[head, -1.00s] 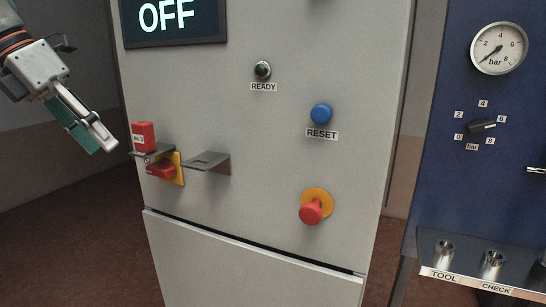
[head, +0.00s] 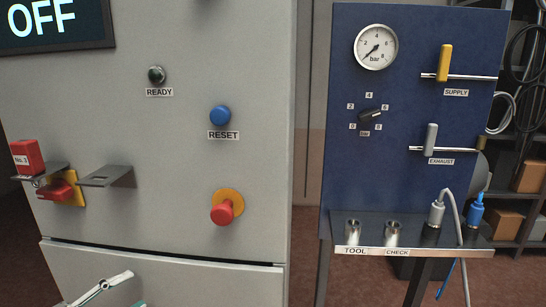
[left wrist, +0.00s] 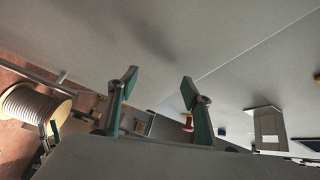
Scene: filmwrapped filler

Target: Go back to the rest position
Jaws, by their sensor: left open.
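My left gripper (left wrist: 158,88) shows in the left wrist view with its two green-padded fingers spread apart and nothing between them. In the head view only part of it (head: 105,288) shows at the bottom edge, in front of the lower part of the grey cabinet (head: 170,200). It appears apart from the switches and the brackets.
The cabinet carries a red padlock (head: 27,157) on a bracket, an empty bracket (head: 108,177), a blue RESET button (head: 220,116) and a red mushroom button (head: 223,211). A blue panel (head: 350,185) with a gauge (head: 376,47) and a shelf (head: 460,248) stands right. A cable spool (left wrist: 35,105) shows in the wrist view.

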